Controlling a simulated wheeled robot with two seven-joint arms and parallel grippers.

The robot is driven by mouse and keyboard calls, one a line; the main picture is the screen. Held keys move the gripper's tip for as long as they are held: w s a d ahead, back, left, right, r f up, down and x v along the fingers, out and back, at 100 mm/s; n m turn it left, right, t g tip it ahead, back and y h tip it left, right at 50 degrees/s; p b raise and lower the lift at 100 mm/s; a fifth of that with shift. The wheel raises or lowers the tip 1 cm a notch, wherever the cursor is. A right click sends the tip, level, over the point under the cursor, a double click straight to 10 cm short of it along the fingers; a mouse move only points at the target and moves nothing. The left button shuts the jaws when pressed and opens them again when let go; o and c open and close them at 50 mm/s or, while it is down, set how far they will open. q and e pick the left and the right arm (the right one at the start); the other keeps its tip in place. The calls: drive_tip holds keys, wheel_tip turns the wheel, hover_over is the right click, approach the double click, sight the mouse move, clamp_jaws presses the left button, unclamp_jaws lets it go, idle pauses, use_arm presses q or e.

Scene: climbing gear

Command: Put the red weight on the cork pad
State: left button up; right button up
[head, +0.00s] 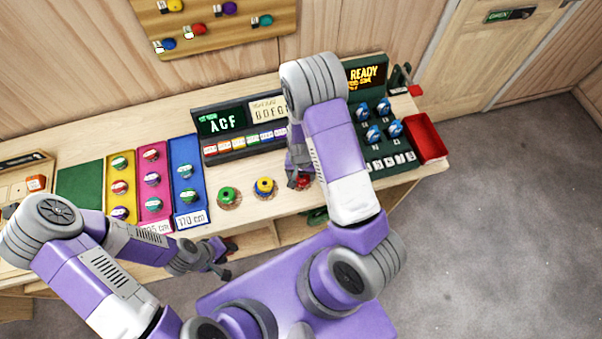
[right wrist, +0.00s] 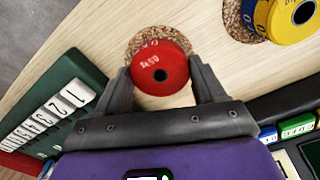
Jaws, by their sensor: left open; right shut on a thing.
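The red weight (head: 303,182) is a round disc with a dark centre hole. My right gripper (head: 298,168) is shut on it. In the right wrist view the red weight (right wrist: 160,68) sits between the two fingers of my right gripper (right wrist: 163,85). A round cork pad (right wrist: 152,34) shows behind it, partly hidden by the weight; I cannot tell whether the two touch. In the head view this pad is mostly hidden by my gripper and the weight. My left gripper (head: 224,262) is open and empty at the table's front edge, away from the weight.
A yellow and blue weight (head: 265,186) and a green weight (head: 228,195) stand on other cork pads to the left. A display panel (head: 224,123) is behind them. A dark green keypad unit (head: 381,130) and a red tray (head: 427,138) are to the right.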

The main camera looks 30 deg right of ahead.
drive_tip(key=shift+f, duration=0.15)
drive_tip(key=o, duration=1.5)
drive_tip(key=shift+c, duration=0.2)
